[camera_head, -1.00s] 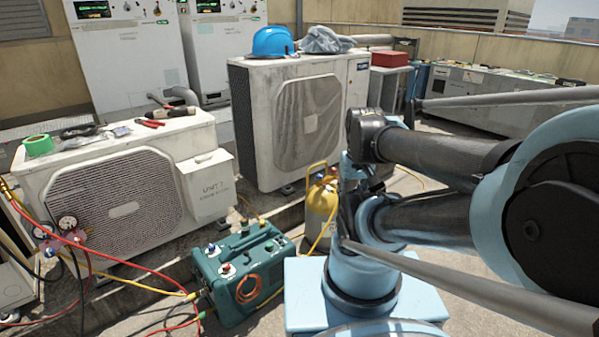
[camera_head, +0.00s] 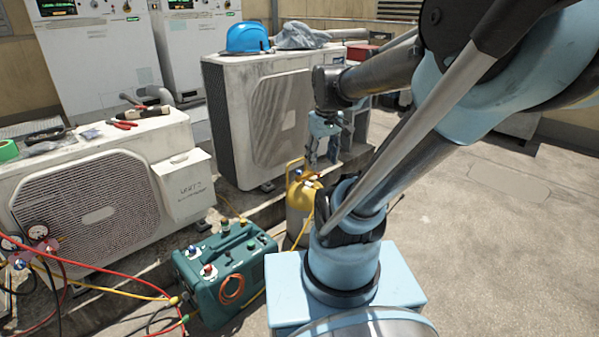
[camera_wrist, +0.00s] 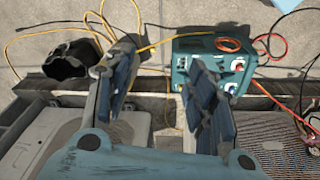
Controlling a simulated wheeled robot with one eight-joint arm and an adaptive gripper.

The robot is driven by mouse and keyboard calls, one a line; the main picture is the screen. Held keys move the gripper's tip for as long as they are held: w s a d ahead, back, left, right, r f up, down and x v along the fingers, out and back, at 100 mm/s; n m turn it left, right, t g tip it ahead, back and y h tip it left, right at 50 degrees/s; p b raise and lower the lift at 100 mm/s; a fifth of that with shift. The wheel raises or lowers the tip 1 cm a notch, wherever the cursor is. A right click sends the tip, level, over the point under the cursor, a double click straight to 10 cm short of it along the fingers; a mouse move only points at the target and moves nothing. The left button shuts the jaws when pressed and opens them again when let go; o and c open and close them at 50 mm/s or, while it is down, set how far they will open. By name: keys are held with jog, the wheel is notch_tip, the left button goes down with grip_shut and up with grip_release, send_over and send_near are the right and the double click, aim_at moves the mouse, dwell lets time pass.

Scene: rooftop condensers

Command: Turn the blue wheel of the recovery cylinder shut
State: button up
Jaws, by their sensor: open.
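The recovery cylinder (camera_head: 300,208) stands upright on the ground in the head view, yellow on top and paler below, with a yellow collar handle. A small patch of blue, likely the blue wheel (camera_head: 298,173), shows at its top beside some red. My gripper (camera_head: 322,155) points down, close above and behind the cylinder top in this view. In the wrist view my gripper (camera_wrist: 163,95) has its two fingers wide apart with nothing between them. The wheel cannot be made out there; the left finger covers part of that area.
A teal recovery machine (camera_head: 228,270) stands left of the cylinder; it also shows in the wrist view (camera_wrist: 212,60). Yellow and red hoses cross the ground. A condenser (camera_head: 262,120) stands behind, another (camera_head: 90,195) at left. The right-hand floor is clear.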

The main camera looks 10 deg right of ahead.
jog(key=w+r+n, duration=0.3)
jog(key=w+n, duration=0.1)
jog(key=w, duration=0.7)
jog(key=n+g, duration=0.2)
jog(key=n, duration=1.1)
send_over(299, 171)
notch_tip(299, 171, down, 19)
notch_tip(299, 171, down, 17)
jog(key=shift+w+r, duration=0.15)
jog(key=shift+r, duration=0.05)
jog(key=c, duration=1.1)
